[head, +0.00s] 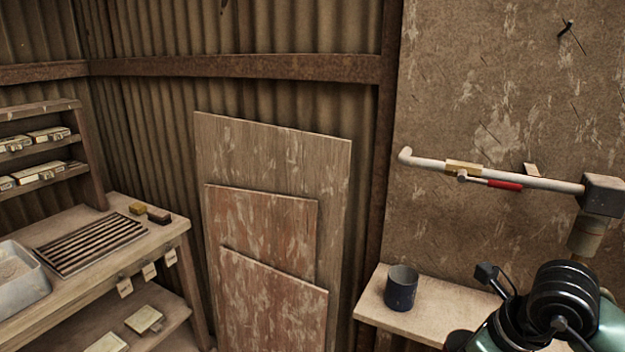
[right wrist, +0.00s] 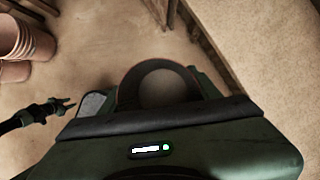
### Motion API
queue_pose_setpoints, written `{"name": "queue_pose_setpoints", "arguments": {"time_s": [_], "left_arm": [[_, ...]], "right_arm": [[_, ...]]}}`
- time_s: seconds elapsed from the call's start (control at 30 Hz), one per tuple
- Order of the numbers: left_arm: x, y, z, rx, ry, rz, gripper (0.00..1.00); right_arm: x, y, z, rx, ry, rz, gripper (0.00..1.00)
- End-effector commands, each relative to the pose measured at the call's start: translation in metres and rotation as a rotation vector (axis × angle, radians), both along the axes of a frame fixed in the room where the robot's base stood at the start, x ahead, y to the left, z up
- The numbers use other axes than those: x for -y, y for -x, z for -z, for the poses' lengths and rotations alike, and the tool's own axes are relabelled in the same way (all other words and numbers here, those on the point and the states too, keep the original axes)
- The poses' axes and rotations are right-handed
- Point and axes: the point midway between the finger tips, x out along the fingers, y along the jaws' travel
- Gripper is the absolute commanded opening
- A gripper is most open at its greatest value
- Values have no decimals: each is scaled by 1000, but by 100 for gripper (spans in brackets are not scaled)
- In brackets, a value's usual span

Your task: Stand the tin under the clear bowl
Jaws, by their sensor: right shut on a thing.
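The clear bowl (head: 586,238) hangs under a grey block at the right end of the wall pipe in the head view; my arm hides what lies below it. In the right wrist view my right gripper (right wrist: 160,95) is shut on a round, dark-rimmed thing, which I take to be the tin (right wrist: 158,69). I see into its mouth, with floor beyond it. The head view shows my right arm but not the held tin.
A dark blue cup (head: 401,290) stands on the wooden shelf (head: 455,311), left of the bowl. A pipe (head: 540,182) with a red lever runs above. Boards lean on the wall; a workbench (head: 150,240) stands left. Stacked pots (right wrist: 25,38) stand on the floor.

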Motion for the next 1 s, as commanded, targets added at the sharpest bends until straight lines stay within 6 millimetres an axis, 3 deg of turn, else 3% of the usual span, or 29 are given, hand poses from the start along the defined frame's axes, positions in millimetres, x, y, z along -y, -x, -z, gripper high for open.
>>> {"name": "queue_pose_setpoints", "arguments": {"time_s": [0.37, 0.6, 0.8, 1.0], "left_arm": [[1, 0, 0, 1, 1, 0, 36], [1, -1, 0, 1, 1, 0, 36], [1, -1, 0, 1, 2, 0, 36], [1, -1, 0, 1, 1, 0, 36]], "right_arm": [[-43, 20, 24, 1, -6, -879, 21], [-64, 39, 33, -2, -2, -1564, 21], [-71, 54, 35, -5, 2, -2117, 21], [-71, 63, 35, -5, 0, -2458, 21]]}}
